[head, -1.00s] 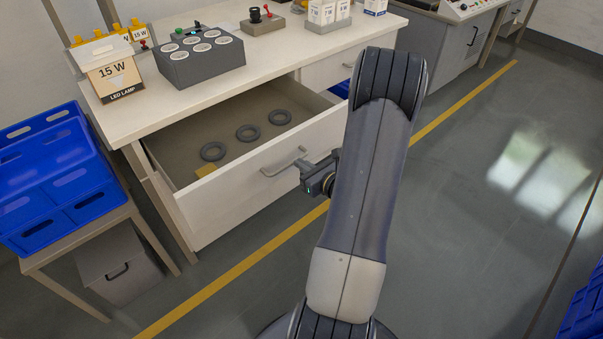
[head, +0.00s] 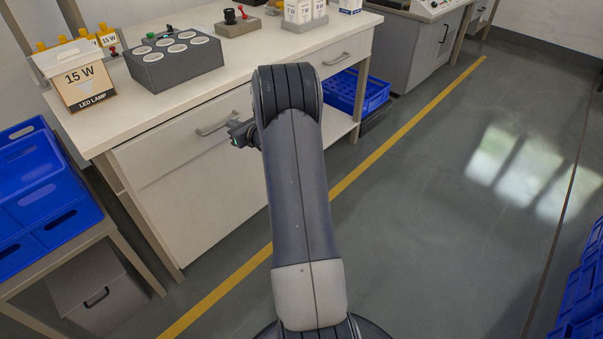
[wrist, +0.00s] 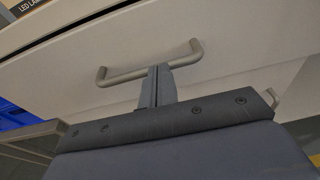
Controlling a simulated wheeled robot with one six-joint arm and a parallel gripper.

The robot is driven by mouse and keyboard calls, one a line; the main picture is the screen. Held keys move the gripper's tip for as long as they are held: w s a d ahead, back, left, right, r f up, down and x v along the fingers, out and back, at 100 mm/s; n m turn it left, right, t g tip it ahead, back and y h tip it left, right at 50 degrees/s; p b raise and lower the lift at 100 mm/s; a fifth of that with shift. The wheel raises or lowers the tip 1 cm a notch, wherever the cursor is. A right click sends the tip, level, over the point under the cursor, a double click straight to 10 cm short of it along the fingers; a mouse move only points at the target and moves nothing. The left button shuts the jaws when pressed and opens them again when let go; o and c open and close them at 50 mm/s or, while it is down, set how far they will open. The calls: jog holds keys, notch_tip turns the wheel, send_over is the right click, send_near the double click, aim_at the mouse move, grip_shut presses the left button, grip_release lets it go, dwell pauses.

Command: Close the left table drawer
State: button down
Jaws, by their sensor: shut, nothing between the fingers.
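The left table drawer (head: 165,150) is in, its pale front about flush with the table in the head view. No drawer interior shows. Its grey bar handle (head: 217,124) is on the front, and the handle also shows in the wrist view (wrist: 120,77). My gripper (head: 236,131) is at the right end of the handle, shut and empty. In the wrist view its closed fingers (wrist: 160,70) point at the drawer front (wrist: 235,50) beside the handle's bar. I cannot tell whether the fingertips touch the front.
The table top (head: 130,125) holds a lamp box (head: 85,88) and a grey socket block (head: 175,65). Another drawer handle (head: 337,58) is further right. Blue crates stand at the left (head: 45,200) and on the table's lower shelf (head: 355,92).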

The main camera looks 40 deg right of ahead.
jog(key=w, duration=0.2)
jog(key=shift+w+r, duration=0.25)
jog(key=shift+w, duration=0.15)
jog(key=shift+a, duration=0.1)
jog(key=shift+s, duration=0.1)
jog(key=shift+s+b, duration=0.3)
jog(key=shift+s, duration=0.1)
jog(key=v, duration=1.3)
jog(key=shift+s+f+p, duration=0.15)
jog(key=shift+s+p, duration=0.1)
jog(key=shift+p, duration=0.2)
